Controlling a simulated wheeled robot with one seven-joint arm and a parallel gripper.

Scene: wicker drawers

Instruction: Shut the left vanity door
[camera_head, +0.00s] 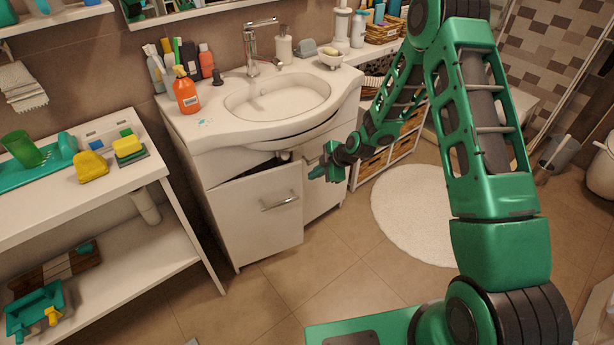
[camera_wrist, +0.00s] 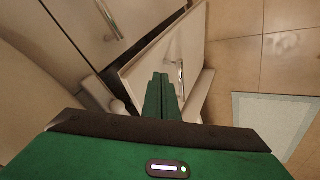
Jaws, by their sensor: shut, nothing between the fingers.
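The white vanity's left door (camera_head: 252,222) stands ajar, with a dark gap along its top edge. Its metal handle (camera_head: 280,203) is on the side nearer my gripper. My gripper (camera_head: 316,173) is shut and empty, to the right of the door's free edge and slightly above the handle. In the wrist view, the shut fingers (camera_wrist: 161,78) overlap the open door panel (camera_wrist: 150,62), and its handle (camera_wrist: 180,72) shows just beside them. I cannot tell whether they touch the panel. The right door (camera_head: 322,197) looks closed and is partly hidden behind the left door and my arm.
The sink (camera_head: 278,97) tops the vanity, with an orange bottle (camera_head: 186,92) and several toiletries. A white shelf unit (camera_head: 150,165) stands close on the left. A round white rug (camera_head: 415,215) lies on the right. The tiled floor before the door is clear.

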